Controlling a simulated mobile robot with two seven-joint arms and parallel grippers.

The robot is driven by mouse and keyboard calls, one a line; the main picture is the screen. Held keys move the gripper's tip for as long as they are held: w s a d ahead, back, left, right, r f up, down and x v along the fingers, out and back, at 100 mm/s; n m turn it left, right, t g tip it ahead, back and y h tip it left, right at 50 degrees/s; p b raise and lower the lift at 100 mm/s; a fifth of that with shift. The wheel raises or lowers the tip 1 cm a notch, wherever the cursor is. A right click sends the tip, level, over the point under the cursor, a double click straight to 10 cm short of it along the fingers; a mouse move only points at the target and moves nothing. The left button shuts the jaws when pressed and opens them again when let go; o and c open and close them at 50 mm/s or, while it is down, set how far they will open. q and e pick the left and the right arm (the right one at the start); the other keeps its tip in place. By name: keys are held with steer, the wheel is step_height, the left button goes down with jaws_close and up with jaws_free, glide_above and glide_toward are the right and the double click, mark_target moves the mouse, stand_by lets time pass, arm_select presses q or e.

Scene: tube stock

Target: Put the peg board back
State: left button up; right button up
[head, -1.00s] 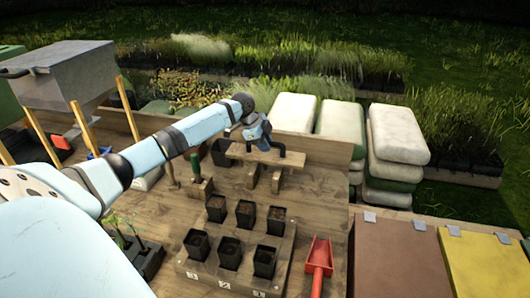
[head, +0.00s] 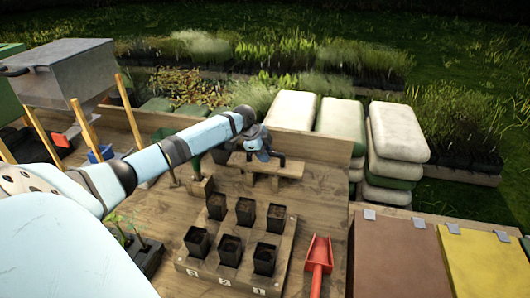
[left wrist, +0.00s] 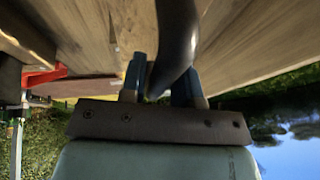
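The peg board (head: 290,170) is a light wooden board with a dark arched handle, near the back of the bench. My left gripper (head: 262,152) is above it, shut on the handle. In the left wrist view the curved dark handle (left wrist: 177,45) lies between the fingers of the left gripper (left wrist: 165,85). The board is level over two small wooden supports (head: 249,183). I cannot tell whether it rests on them or is just above. Its underside is hidden. My right gripper is not in view.
A numbered wooden stand (head: 222,272) with several black pots is in front. A red scoop (head: 319,256) lies right of it. A hand tool in a wooden block (head: 200,187) stands left of the board. A low back wall (head: 320,150) is behind.

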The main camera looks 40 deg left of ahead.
arm_select(q)
steer(key=shift+o, duration=1)
steer(key=shift+r, duration=0.1)
steer(key=shift+r, duration=0.2)
steer(key=b+v, duration=0.1)
steer(key=v, duration=1.1)
steer(key=shift+r, duration=0.35)
steer(key=shift+r, duration=0.1)
